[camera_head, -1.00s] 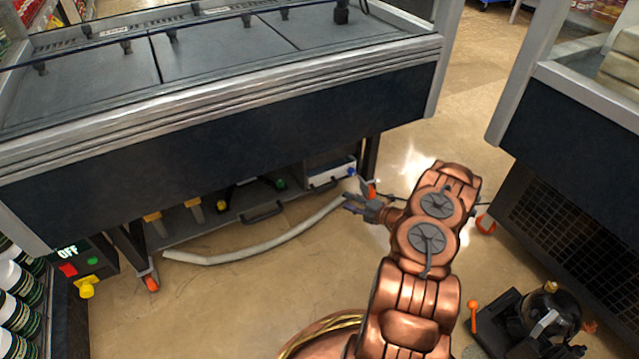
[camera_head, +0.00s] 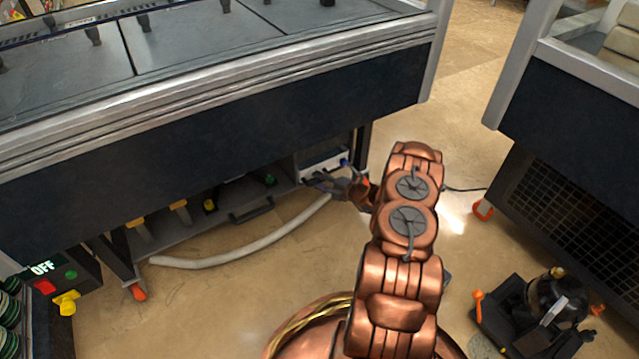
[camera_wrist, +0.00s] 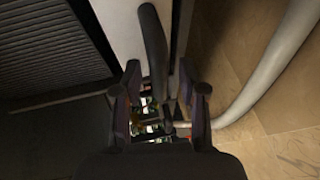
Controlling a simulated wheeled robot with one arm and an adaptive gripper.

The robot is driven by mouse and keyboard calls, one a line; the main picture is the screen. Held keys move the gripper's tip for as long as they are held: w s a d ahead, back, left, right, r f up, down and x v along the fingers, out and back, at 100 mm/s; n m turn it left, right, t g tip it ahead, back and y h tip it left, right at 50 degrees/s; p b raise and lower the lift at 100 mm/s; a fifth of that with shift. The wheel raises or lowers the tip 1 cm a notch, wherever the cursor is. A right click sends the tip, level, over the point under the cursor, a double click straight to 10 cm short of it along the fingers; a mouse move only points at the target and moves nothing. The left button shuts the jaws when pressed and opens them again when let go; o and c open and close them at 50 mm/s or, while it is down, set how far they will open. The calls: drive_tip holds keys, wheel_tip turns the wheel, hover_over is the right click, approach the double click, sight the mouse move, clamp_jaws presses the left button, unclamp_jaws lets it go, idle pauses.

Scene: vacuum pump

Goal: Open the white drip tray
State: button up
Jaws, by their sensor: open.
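The white drip tray (camera_head: 322,161) sits under the right end of the long dark freezer cabinet, with its pale front partly hidden by my gripper. In the wrist view the tray's white face (camera_wrist: 122,22) is close, with a dark bar handle (camera_wrist: 153,48) on it. My gripper (camera_head: 318,183) is at the tray front. In the wrist view my gripper (camera_wrist: 160,78) is open, its fingers on either side of the handle's line. I cannot tell whether they touch the handle.
A thick pale hose (camera_head: 245,248) curves across the floor below the cabinet. A dark handle (camera_head: 252,211) is on the lower shelf left of the tray. A control box (camera_head: 45,275) reading OFF is at left. A small black pump (camera_head: 548,310) stands at lower right.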

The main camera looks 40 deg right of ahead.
drive_tip(key=shift+w+a, duration=0.1)
drive_tip(key=shift+w, duration=0.05)
clamp_jaws()
idle(0.4)
